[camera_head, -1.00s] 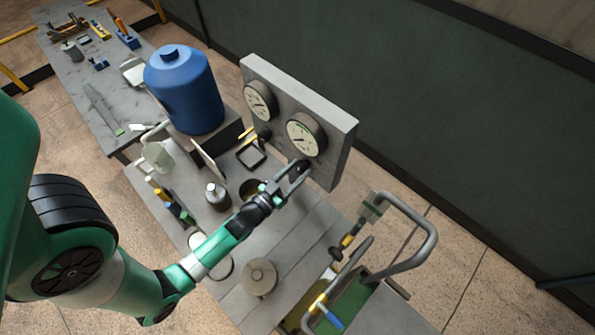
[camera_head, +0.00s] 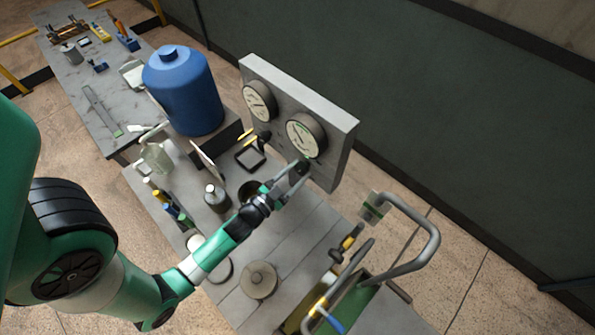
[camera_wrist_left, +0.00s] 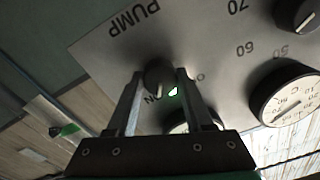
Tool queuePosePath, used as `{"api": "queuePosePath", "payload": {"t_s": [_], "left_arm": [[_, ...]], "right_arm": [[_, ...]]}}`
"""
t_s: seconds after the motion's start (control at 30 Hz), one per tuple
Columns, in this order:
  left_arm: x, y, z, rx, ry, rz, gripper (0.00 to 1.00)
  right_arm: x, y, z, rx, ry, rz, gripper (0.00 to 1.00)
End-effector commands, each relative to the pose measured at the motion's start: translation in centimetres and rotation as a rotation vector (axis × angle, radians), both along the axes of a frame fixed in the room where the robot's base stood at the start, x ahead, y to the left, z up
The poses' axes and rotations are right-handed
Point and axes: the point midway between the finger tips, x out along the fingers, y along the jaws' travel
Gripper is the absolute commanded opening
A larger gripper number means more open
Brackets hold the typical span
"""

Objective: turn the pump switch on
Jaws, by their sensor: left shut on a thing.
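The pump switch is a dark round knob (camera_wrist_left: 158,77) on the grey gauge panel (camera_head: 345,126), below the word PUMP in the left wrist view, which shows the panel upside down. A pale pointer line on the knob lies near the ON lettering (camera_wrist_left: 152,98). A small bright green-white lamp (camera_wrist_left: 172,92) glows beside the knob. My left gripper (camera_head: 294,169) is at the panel's lower part, its two fingers either side of the knob, shut on it; it also shows in the left wrist view (camera_wrist_left: 159,74). My right gripper is not in view.
Two round gauges (camera_head: 303,137) (camera_head: 258,101) sit on the panel above my left gripper. A blue tank (camera_head: 186,92) stands behind left. Small bottles and tools crowd the bench's left side. A bent grey pipe handle (camera_head: 431,240) rises at the right.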

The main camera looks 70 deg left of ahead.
Motion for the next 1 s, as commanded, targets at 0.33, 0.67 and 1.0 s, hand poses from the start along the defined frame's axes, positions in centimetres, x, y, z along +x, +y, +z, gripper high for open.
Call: {"api": "queuePosePath", "payload": {"t_s": [0.33,0.67,1.0], "left_arm": [[0.0,0.0,0.0,0.001,0.000,0.000,0.77],[-0.1,-0.1,0.0,0.000,0.000,0.000,0.82],[-5.6,-2.8,-0.3,-0.003,0.003,0.003,0.82]], "right_arm": [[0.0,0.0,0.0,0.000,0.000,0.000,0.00],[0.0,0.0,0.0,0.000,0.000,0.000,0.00],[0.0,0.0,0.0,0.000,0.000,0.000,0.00]]}}
